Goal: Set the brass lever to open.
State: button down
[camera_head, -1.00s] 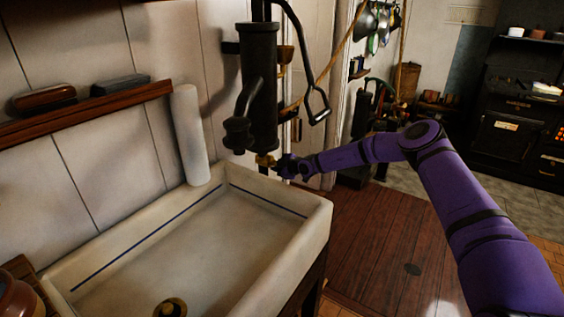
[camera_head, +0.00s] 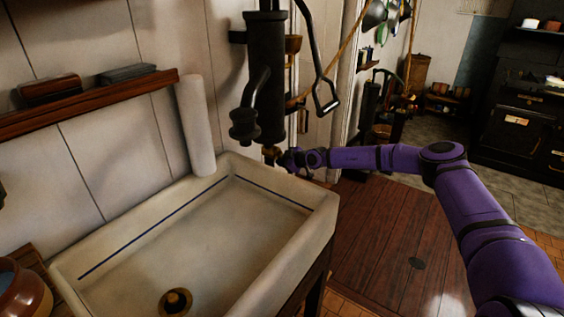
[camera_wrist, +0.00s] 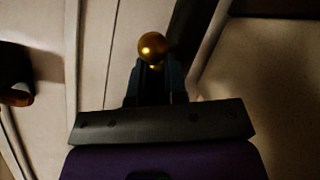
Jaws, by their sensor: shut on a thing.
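The brass lever (camera_head: 270,152) is at the foot of the black hand pump (camera_head: 265,80), above the back corner of the sink. In the wrist view its round brass knob (camera_wrist: 153,47) shows at the tips of my gripper (camera_wrist: 155,70). My gripper (camera_head: 284,160) is shut on the lever, at the right of the pump's foot in the head view. The lever's shaft and pivot are mostly hidden by the gripper and the pump, so I cannot tell its exact angle.
The white sink (camera_head: 290,262) stands below, with a brass drain (camera_head: 176,301). The pump's handle (camera_head: 325,95) hangs at its right. A white roll (camera_head: 195,125) stands at the sink's back edge. A wooden shelf (camera_head: 90,103) runs along the left wall. The floor at right is clear.

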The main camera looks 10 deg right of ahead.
jog(key=shift+d+f, duration=0.45)
jog(key=c, duration=1.1)
grip_release()
jog(key=shift+c, duration=0.2)
jog(key=shift+a+r, duration=0.1)
jog(key=shift+r, duration=0.15)
jog(key=v, duration=1)
jog(key=shift+s+d, duration=0.2)
jog(key=shift+s, duration=0.1)
jog(key=shift+r, duration=0.1)
